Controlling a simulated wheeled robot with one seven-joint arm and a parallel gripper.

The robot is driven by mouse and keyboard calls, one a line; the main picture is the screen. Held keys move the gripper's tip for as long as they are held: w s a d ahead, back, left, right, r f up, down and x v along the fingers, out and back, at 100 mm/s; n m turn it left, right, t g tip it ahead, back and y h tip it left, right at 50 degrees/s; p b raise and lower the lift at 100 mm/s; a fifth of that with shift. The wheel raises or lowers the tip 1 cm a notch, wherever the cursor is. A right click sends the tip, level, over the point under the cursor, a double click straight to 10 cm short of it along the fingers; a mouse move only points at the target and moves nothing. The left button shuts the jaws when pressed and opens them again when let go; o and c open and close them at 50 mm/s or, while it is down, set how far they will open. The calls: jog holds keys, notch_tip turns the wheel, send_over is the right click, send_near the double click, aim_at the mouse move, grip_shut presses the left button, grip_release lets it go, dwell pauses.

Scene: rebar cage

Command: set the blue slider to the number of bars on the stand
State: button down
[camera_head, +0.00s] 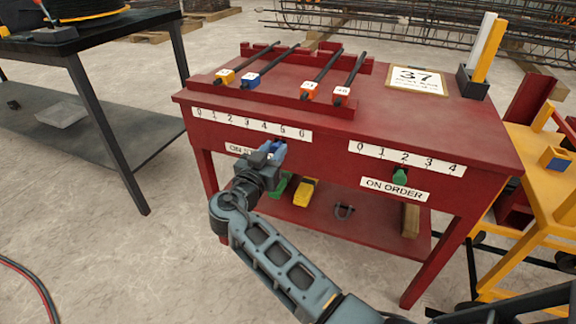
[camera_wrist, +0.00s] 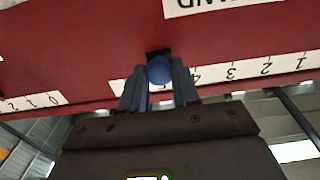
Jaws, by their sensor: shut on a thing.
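The red stand (camera_head: 330,135) carries several dark bars (camera_head: 318,72) side by side in a rack on its top, with yellow, blue and orange tagged ends. Its front has a white 0 to 6 scale (camera_head: 250,124) above a partly hidden label. My gripper (camera_head: 272,150) is at that scale, shut on the blue slider. In the wrist view, the slider's round blue knob (camera_wrist: 159,70) sits between my two fingers, beside the scale (camera_wrist: 270,68), which appears upside down. The 4 shows just right of the knob; the knob lines up about with the 5, partly hidden by my fingers.
A green slider (camera_head: 400,177) stands near 2 on the ON ORDER scale (camera_head: 407,160) to the right. A clipboard marked 37 (camera_head: 418,80) lies on the top. A dark table (camera_head: 90,42) is at left, a yellow cart (camera_head: 535,165) at right.

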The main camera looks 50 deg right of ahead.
aim_at(265, 137)
jog(key=w+b, duration=0.1)
jog(key=w+a+b, duration=0.1)
jog(key=w+b, duration=0.1)
jog(key=w, duration=0.1)
jog(key=shift+w+a, duration=0.1)
jog(key=shift+a, duration=0.15)
jog(key=c, duration=0.8)
grip_release()
jog(key=shift+c, duration=0.2)
jog(key=shift+a, duration=0.1)
jog(key=v, duration=0.7)
jog(key=shift+a+p, duration=0.3)
jog(key=shift+p, duration=0.15)
